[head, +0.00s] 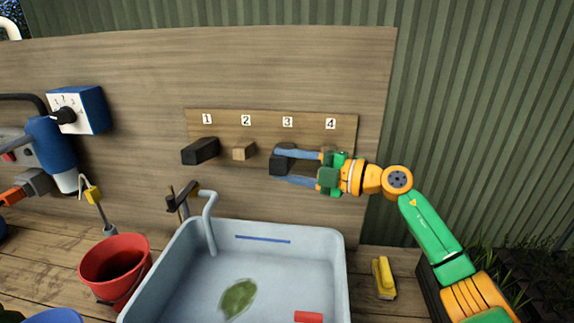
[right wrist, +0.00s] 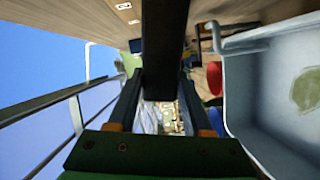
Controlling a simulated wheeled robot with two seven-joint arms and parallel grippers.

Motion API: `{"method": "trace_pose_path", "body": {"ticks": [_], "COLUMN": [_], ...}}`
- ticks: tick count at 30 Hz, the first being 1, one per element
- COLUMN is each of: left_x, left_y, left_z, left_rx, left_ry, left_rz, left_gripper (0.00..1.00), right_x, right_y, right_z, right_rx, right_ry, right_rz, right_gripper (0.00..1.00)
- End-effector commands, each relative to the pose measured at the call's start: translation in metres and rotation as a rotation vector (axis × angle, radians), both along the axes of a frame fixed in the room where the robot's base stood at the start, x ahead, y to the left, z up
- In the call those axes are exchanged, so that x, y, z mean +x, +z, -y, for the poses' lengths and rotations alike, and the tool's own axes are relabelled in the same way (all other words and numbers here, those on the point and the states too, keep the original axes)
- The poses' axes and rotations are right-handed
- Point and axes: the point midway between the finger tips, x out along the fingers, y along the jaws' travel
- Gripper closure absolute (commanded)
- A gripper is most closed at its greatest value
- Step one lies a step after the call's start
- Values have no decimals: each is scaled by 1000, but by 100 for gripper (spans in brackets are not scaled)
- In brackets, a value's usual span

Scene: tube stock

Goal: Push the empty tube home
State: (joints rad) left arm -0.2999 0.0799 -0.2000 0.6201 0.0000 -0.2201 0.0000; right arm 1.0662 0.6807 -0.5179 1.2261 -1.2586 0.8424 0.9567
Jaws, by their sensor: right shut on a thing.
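A wooden rack board (head: 222,122) on the panel carries labels 1 to 4. A dark square tube (head: 200,151) sticks out under 1. A shorter light wooden end (head: 243,151) shows under 2. A dark tube (head: 279,166) sticks out below 3. My right gripper (head: 280,165) comes from the right and is shut on this tube, one finger above and one below. In the right wrist view the dark tube (right wrist: 165,45) runs between the fingers. The place under 4 is hidden by my gripper. I cannot tell whether any tube is empty. My left gripper is out of view.
Below stands a pale blue sink (head: 338,240) with a tap (head: 208,222), a green leaf-like piece (head: 238,297) and a red block (head: 308,316). A red bucket (head: 114,262) is left of it, a yellow object (head: 384,279) right. A blue dial box (head: 82,110) hangs upper left.

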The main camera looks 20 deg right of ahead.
Motion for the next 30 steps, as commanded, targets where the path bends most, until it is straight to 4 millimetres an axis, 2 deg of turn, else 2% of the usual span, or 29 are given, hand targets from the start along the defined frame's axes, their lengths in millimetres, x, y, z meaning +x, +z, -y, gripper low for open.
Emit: {"method": "trace_pose_path", "body": {"ticks": [30], "left_x": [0], "left_y": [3], "left_z": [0], "left_rx": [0], "left_ry": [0], "left_rz": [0], "left_gripper": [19], "right_x": [18], "right_y": [-3], "right_z": [7], "right_rx": [2], "right_ry": [1], "right_rz": [1], "right_gripper": [100]}}
